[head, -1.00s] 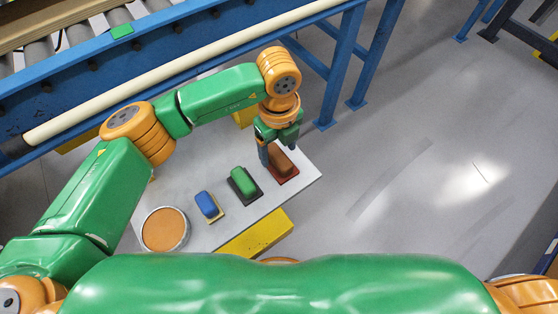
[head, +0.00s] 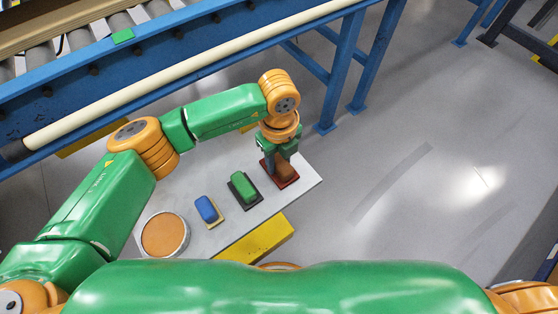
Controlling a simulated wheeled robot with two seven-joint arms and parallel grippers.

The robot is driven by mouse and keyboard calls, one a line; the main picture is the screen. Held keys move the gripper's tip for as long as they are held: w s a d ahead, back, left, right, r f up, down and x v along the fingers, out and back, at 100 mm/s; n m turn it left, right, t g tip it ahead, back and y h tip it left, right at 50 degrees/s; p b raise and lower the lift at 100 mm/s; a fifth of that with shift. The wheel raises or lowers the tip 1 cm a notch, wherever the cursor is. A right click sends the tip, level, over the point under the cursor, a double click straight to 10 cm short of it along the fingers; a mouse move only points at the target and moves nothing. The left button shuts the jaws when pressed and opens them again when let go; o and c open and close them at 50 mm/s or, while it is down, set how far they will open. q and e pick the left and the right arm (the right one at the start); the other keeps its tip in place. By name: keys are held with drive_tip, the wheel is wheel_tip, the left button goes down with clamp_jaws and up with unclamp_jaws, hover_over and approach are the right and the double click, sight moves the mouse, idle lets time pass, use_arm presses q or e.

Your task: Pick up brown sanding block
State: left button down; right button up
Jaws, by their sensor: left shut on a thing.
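The brown sanding block (head: 285,173) is at the right end of a row on the grey table, at a dark red base (head: 291,183). My left gripper (head: 280,165) is shut on the brown block from above and hides part of it. I cannot tell whether the block is clear of its base. My right gripper is not in view.
A green block (head: 243,185) on a dark base and a blue block (head: 206,208) on a tan base stand to the left. A round orange-topped container (head: 165,235) is at the table's near left. A blue roller conveyor (head: 90,85) runs behind. Open floor lies right.

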sight(277, 161)
use_arm(q)
drive_tip(key=shift+r, duration=0.45)
drive_tip(key=r, duration=0.3)
drive_tip(key=shift+s+a, duration=0.15)
drive_tip(key=shift+a, duration=0.1)
drive_tip(key=s+a+r, duration=0.9)
drive_tip(key=shift+s+a+p, duration=0.25)
drive_tip(key=shift+s+p, duration=0.05)
